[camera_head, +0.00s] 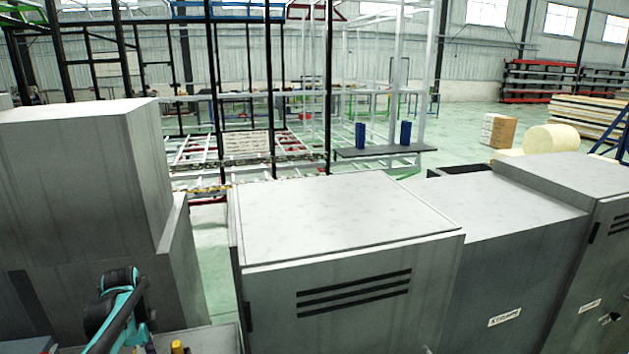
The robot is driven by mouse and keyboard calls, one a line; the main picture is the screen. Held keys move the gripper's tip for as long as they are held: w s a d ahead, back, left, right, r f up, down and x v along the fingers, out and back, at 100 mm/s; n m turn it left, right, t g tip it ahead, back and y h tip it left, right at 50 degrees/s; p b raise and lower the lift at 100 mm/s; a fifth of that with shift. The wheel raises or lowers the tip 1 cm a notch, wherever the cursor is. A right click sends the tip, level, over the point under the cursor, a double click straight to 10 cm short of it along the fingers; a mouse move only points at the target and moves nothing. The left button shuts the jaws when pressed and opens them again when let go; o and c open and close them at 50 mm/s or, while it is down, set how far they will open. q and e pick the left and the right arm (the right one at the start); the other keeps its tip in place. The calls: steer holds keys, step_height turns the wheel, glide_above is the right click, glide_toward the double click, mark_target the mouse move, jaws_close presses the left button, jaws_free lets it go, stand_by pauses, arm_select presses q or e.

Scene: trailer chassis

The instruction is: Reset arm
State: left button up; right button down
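A black and teal jointed arm part shows at the lower left, in front of the grey cabinets; it looks like part of my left arm. No gripper fingers can be made out on it. My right arm and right gripper do not show. The trailer chassis frame (235,145), made of white, black and red bars, stands in the background beyond the cabinets.
Grey metal cabinets stand close in front: a tall one (75,180) at left, a vented one (350,295) in the middle, and lower ones (500,260) at right. Two blue cylinders (361,136) stand on a dark shelf (385,152). Open green floor (465,125) lies behind.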

arm_select(q)
steer(key=s+d+f+n+t+b, duration=0.2)
steer(key=s+d+n, duration=0.4)
steer(key=s+d, duration=0.3)
steer(key=s+d+f+n+t+b, duration=0.3)
steer(key=s+d+n+b, duration=0.4)
steer(key=d, duration=0.8)
steer(key=shift+s+d+f+t, duration=0.2)
steer(key=shift+s+d+t, duration=0.2)
steer(key=shift+s+t, duration=0.55)
steer(key=shift+s, duration=0.15)
